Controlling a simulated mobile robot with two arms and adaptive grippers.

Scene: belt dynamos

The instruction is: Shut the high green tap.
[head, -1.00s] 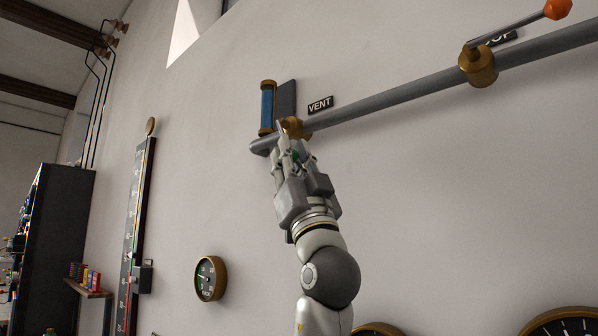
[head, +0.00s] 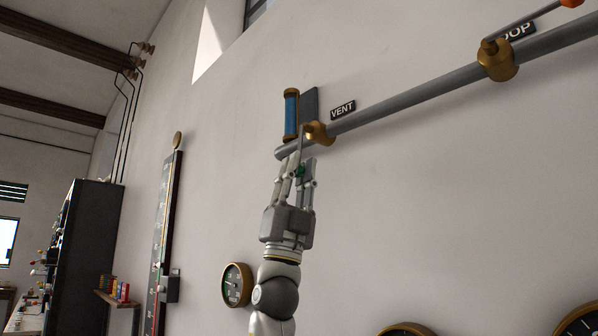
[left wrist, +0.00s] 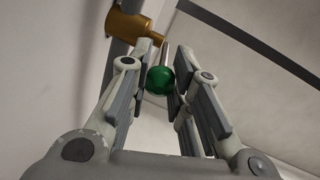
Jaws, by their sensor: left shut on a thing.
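The high green tap is a brass valve body (head: 320,134) near the left end of a grey wall pipe, beside the VENT label. It also shows at the top of the left wrist view (left wrist: 133,24). Its thin lever slants down from the brass to a green ball knob (head: 299,171). My left gripper (head: 304,168) reaches up from below and is shut on this knob, below the pipe. In the left wrist view the green knob (left wrist: 160,80) sits between the fingers, with the lever rising behind it. My right gripper is not in view.
Farther right on the pipe (head: 410,102) is another brass valve (head: 496,60) with an orange-knobbed lever. A blue sight glass (head: 291,113) stands by the pipe's left end. A round gauge (head: 237,284) and a tall scale (head: 168,240) are on the wall below left.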

